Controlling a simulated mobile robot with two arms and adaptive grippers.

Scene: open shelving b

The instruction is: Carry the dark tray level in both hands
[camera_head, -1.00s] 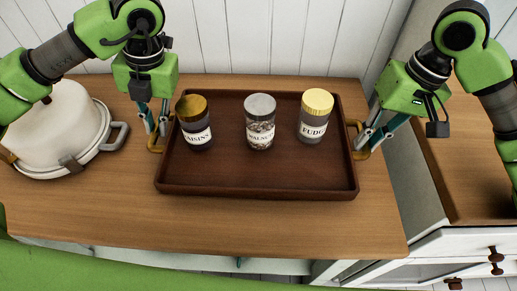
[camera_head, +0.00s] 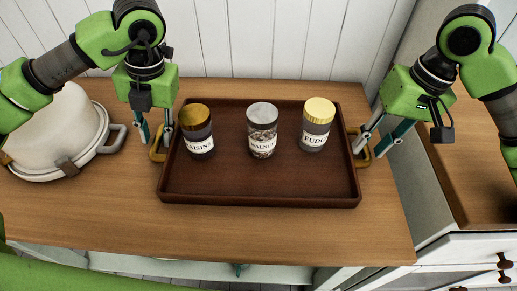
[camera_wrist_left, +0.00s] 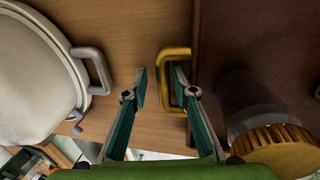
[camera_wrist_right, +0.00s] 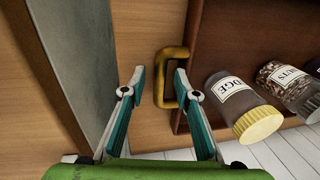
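The dark tray (camera_head: 260,188) appears to rest level on the wooden counter, with three lidded jars standing upright near its back: raisins (camera_head: 197,132), walnuts (camera_head: 262,130) and fudge (camera_head: 316,125). My left gripper (camera_head: 156,132) is at the tray's left brass handle (camera_head: 155,155). The left wrist view shows its open fingers (camera_wrist_left: 160,88) either side of the handle's outer bar (camera_wrist_left: 166,90), with a gap. My right gripper (camera_head: 376,138) is at the right brass handle (camera_head: 363,158). The right wrist view shows its fingers (camera_wrist_right: 160,84) apart around that handle's bar (camera_wrist_right: 159,92).
A white lidded pot (camera_head: 55,130) stands on the counter (camera_head: 230,232) left of my left gripper, its grey handle close to it. A lower wood-topped cabinet (camera_head: 465,190) is at the right beyond a grey side panel. Counter in front of the tray is clear.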

